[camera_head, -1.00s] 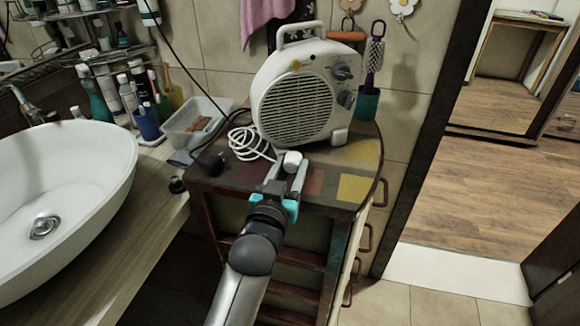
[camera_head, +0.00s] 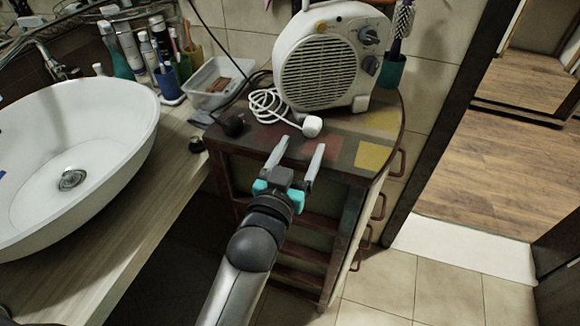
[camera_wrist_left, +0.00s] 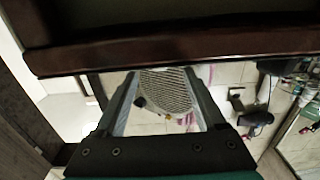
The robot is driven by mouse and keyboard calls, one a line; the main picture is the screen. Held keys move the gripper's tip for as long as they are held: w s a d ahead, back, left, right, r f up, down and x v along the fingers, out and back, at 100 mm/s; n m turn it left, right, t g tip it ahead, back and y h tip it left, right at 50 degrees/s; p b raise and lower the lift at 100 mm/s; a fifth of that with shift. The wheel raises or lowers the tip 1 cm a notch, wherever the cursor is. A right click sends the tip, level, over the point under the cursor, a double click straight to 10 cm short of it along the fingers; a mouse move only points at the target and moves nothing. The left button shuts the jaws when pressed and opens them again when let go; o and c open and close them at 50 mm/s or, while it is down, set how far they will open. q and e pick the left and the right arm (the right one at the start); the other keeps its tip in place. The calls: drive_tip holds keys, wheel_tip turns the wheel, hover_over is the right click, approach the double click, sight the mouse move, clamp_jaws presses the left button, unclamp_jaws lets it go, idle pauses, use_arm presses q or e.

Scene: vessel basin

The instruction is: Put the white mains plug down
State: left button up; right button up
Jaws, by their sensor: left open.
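The white mains plug (camera_head: 312,126) lies on the top of the dark wooden cabinet (camera_head: 345,150), in front of the white fan heater (camera_head: 322,62). Its coiled white cord (camera_head: 266,104) lies to its left. My left gripper (camera_head: 301,146) is open and empty, its fingers pointing toward the plug but just short of it, near the cabinet's front edge. In the left wrist view, the heater (camera_wrist_left: 168,92) shows between my open fingers (camera_wrist_left: 160,78); I cannot make out the plug there. My right gripper is in neither view.
A black plug-like object (camera_head: 232,125) lies at the cabinet's left, by a clear plastic box (camera_head: 212,92). A green cup with a brush (camera_head: 391,70) stands right of the heater. The white basin (camera_head: 75,150) is at left. A yellow patch (camera_head: 372,156) at front right is clear.

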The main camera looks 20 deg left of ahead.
use_arm(q)
drive_tip(key=shift+s+a, duration=0.1)
drive_tip(key=shift+s, duration=2.85)
